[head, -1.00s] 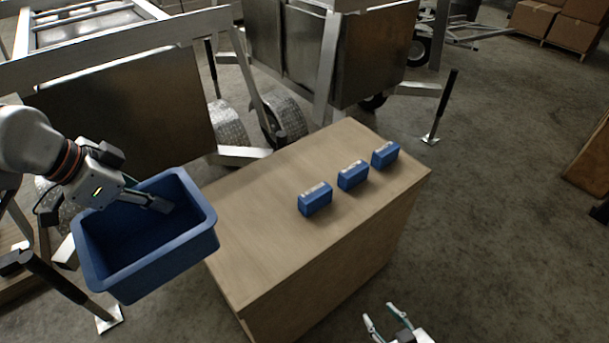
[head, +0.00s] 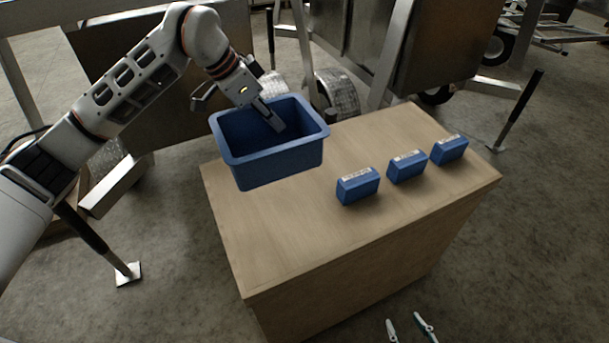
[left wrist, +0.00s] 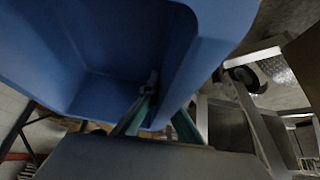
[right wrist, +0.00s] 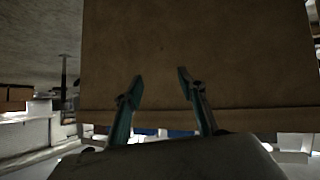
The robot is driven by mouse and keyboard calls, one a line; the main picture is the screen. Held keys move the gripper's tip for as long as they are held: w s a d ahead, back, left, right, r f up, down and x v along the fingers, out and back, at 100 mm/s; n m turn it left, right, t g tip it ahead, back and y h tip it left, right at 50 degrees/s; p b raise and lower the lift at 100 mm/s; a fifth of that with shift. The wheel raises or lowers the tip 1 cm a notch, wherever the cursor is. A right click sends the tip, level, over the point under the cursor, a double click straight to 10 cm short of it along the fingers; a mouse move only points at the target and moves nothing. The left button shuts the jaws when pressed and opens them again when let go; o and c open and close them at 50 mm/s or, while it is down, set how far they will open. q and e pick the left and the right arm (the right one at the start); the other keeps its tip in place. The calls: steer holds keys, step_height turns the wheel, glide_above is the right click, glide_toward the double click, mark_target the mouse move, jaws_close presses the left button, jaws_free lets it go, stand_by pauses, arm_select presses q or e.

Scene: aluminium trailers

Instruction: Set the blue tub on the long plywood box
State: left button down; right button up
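The blue tub (head: 275,165) is upright, over the back left part of the plywood box (head: 290,245) in the head view. I cannot tell whether its base touches the top. My left gripper (head: 272,115) is shut on the tub's far wall, with one finger inside the tub. In the left wrist view the fingers (left wrist: 160,115) straddle the blue wall (left wrist: 185,65). My right gripper (head: 404,320) is open and empty, low in front of the box. In the right wrist view its fingers (right wrist: 160,78) point at the box's plain side (right wrist: 230,60).
Three blue blocks with pale labels stand in a row on the box top: near (head: 357,190), middle (head: 407,168) and far (head: 449,151). The front left of the top is bare. Metal trailers (head: 420,50) stand close behind the box. A jack post (head: 520,110) stands at right.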

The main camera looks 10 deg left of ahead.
arm_select(q)
step_height(320, 180, down, 14)
steer(key=shift+f+b, duration=0.2)
steer(key=shift+b, duration=0.75)
step_height(320, 180, down, 5)
steer(key=shift+r+b, duration=0.1)
steer(key=shift+b, duration=0.4)
arm_select(e)
steer(key=shift+w+d+f, duration=0.1)
steer(key=shift+d+f, duration=0.2)
steer(key=shift+f, duration=0.3)
steer(key=shift+d+f, duration=0.25)
steer(key=shift+f, duration=0.35)
arm_select(q)
steer(key=c, duration=2.3)
jaws_free()
